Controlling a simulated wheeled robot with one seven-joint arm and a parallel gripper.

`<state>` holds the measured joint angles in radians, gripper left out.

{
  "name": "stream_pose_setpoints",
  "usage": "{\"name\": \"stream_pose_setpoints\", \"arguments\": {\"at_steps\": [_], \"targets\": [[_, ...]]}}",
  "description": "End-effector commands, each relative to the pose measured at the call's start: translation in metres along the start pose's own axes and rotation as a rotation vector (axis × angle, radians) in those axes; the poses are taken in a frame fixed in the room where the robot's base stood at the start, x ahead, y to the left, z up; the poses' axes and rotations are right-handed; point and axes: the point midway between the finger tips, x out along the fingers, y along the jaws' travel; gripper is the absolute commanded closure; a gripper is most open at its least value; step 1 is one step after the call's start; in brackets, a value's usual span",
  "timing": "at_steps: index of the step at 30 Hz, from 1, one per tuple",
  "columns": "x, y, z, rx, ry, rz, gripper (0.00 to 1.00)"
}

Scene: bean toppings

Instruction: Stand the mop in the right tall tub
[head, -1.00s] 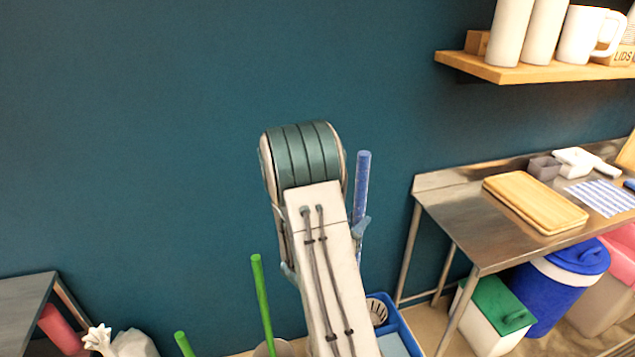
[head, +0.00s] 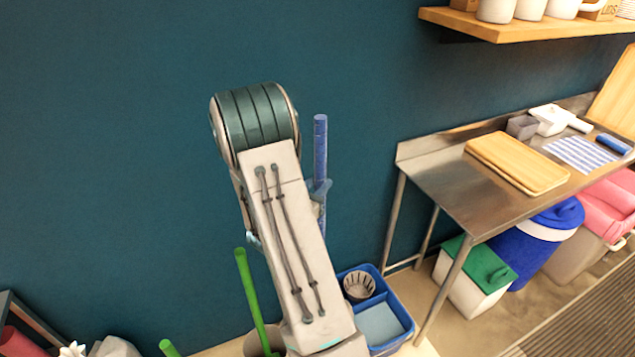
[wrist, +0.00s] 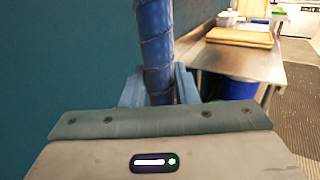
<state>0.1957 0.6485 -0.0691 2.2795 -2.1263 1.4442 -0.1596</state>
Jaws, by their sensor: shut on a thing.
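A blue pole, the mop's handle (head: 320,145), stands upright beside my arm in the head view. My gripper (head: 320,190) is shut on it, partly hidden behind my arm. In the wrist view the blue handle (wrist: 155,50) runs up between the two fingers of my gripper (wrist: 159,88). The mop's lower end is hidden behind my arm. A blue bucket (head: 405,322) with a grey basket (head: 359,286) stands on the floor to the right of my arm. A grey tub (head: 258,346) shows in part at the bottom, with a green pole (head: 252,295) by it. I cannot tell which tub is the right tall one.
A steel table (head: 450,195) stands at the right with a wooden board (head: 517,162) on it. Under it are a green-lidded bin (head: 470,280) and a blue bin (head: 535,245). A wooden shelf (head: 520,25) hangs above. Another green pole tip (head: 168,348) shows at lower left.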

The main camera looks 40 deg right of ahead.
Motion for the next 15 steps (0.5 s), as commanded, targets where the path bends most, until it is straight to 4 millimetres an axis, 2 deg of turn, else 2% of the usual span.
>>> {"name": "stream_pose_setpoints", "arguments": {"at_steps": [15], "targets": [[-0.001, 0.0, -0.044, 0.0, -0.002, 0.0, 1.0]]}}
